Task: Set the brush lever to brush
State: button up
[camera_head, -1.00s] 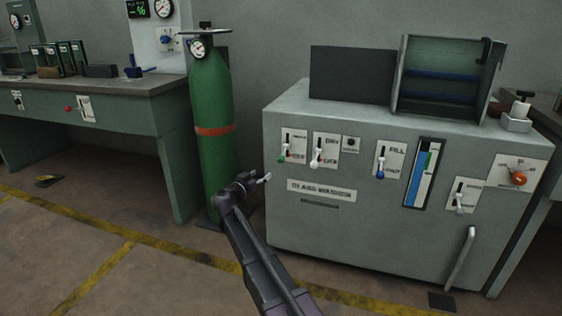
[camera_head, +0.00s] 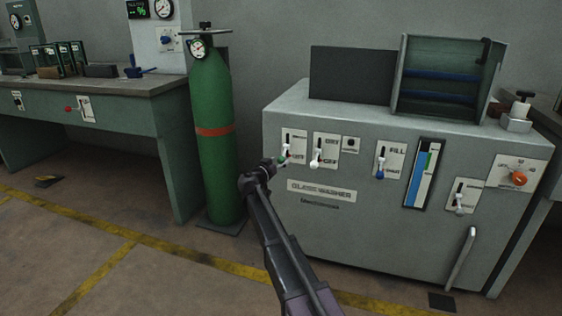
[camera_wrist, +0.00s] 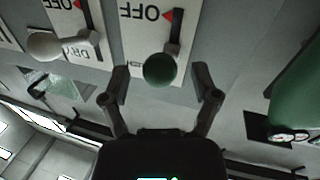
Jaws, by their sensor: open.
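The lever with the green knob (camera_wrist: 160,69) sits on the leftmost switch plate (camera_head: 292,140) of the grey glass washer. In the head view the green knob (camera_head: 283,160) is at the lower part of its plate. The word OFF and a red triangle show beside its dark slot in the wrist view, upside down; no brush label is legible. My gripper (camera_wrist: 162,76) is open, with one finger on each side of the green knob and visible gaps. In the head view my gripper (camera_head: 274,163) is at that plate, partly hiding it.
A white-knobbed lever (camera_wrist: 45,46) marked DRY is close beside the green one. A fill lever (camera_head: 380,173) and a level gauge (camera_head: 424,174) are further right. A green gas cylinder (camera_head: 213,160) stands just left of the washer (camera_head: 350,240).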

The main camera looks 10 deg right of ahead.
jog(key=shift+w+d, duration=0.45)
jog(key=shift+w, duration=0.1)
grip_shut()
